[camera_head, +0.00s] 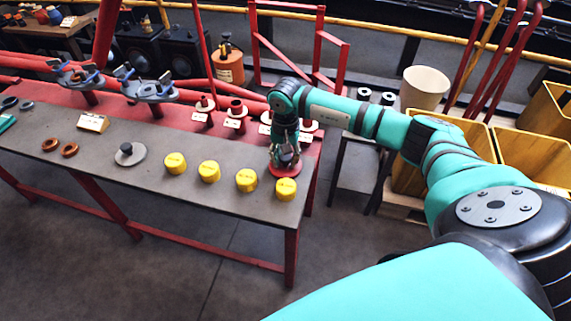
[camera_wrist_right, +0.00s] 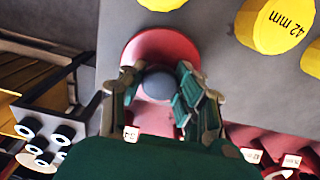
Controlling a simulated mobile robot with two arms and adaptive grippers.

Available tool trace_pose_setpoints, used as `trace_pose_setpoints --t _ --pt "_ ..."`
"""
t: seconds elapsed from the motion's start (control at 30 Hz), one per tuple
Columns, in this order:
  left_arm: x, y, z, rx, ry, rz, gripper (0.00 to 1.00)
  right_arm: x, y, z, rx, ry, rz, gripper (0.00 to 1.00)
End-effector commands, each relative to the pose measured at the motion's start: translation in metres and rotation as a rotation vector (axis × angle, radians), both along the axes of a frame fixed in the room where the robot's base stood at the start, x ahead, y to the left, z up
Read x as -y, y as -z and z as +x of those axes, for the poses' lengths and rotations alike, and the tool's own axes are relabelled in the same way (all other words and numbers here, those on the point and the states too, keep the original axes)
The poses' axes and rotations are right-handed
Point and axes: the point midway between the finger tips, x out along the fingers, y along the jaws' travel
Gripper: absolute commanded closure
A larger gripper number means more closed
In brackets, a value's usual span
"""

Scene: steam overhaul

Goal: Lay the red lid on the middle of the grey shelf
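The red lid (camera_head: 284,171) lies at the right end of the grey-topped table (camera_head: 219,196). It is a round disc with a grey knob (camera_wrist_right: 158,86) at its middle in the right wrist view. My right gripper (camera_head: 285,157) points down over the lid, its fingers on either side of the knob. The fingers look open, with narrow gaps beside the knob; contact is hard to judge. A small grey stand (camera_head: 357,147) is right of the table, partly behind my right arm; I cannot tell whether it is the grey shelf. My left gripper is out of view.
Several yellow caps (camera_head: 246,180) stand along the table's front edge, one close to the lid. Red flanged pieces (camera_head: 236,113) with labels stand behind. A grey disc with a dark knob (camera_head: 129,153) lies farther left. Yellow bins (camera_head: 533,153) and a cream bucket (camera_head: 425,87) are at right.

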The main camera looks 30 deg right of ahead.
Motion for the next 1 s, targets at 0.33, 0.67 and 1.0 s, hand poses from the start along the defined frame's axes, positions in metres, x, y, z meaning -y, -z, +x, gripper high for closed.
trace_pose_setpoints --t 0.33,0.67,1.0 --pt "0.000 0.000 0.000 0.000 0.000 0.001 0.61 0.000 0.000 0.000 0.001 0.000 0.001 1.00" --pt "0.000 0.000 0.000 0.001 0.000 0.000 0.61 0.000 -0.005 0.001 0.004 0.001 0.001 1.00" --pt "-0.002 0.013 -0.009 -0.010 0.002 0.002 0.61 0.000 -0.061 0.002 0.007 0.000 0.000 1.00"
